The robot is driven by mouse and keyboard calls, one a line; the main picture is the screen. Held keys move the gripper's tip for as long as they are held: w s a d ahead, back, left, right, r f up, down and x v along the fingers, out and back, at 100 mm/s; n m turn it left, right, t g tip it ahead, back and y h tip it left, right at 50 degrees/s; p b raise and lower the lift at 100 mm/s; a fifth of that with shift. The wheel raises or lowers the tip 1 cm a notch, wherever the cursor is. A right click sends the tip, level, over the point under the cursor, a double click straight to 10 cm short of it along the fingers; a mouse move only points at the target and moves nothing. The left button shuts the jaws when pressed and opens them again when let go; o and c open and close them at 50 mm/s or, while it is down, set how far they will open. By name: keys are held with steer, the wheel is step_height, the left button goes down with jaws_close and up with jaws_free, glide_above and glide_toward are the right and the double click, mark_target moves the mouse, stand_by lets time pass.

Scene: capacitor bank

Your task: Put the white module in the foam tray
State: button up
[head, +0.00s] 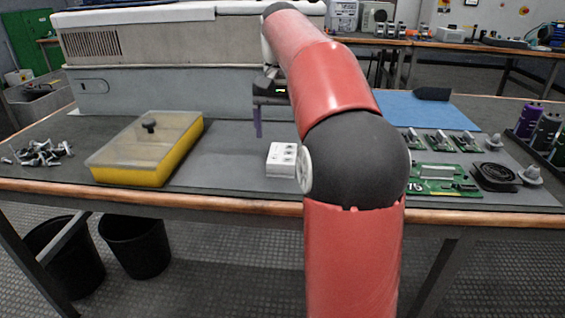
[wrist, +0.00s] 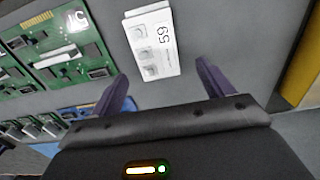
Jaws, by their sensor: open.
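The white module (head: 282,160) is a small block that sits on the grey bench mat, just left of my arm's elbow. I cannot make out a foam tray for sure; a yellow-sided box (head: 133,174) with a greyish top stands left.
White-headed fasteners (head: 42,152) lie at far left. A blue mat (head: 445,112) is behind. The mat between the yellow box and module is clear.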

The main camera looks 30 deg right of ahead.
mark_target(283, 149)
steer(key=f, duration=0.2)
steer(key=f+b, duration=0.1)
steer(key=f, duration=0.1)
steer(key=shift+s+d+f, duration=0.1)
steer(key=shift+s, duration=0.1)
steer(key=shift+c, duration=0.4)
steer(key=c, duration=1.3)
steer(key=shift+r, duration=0.2)
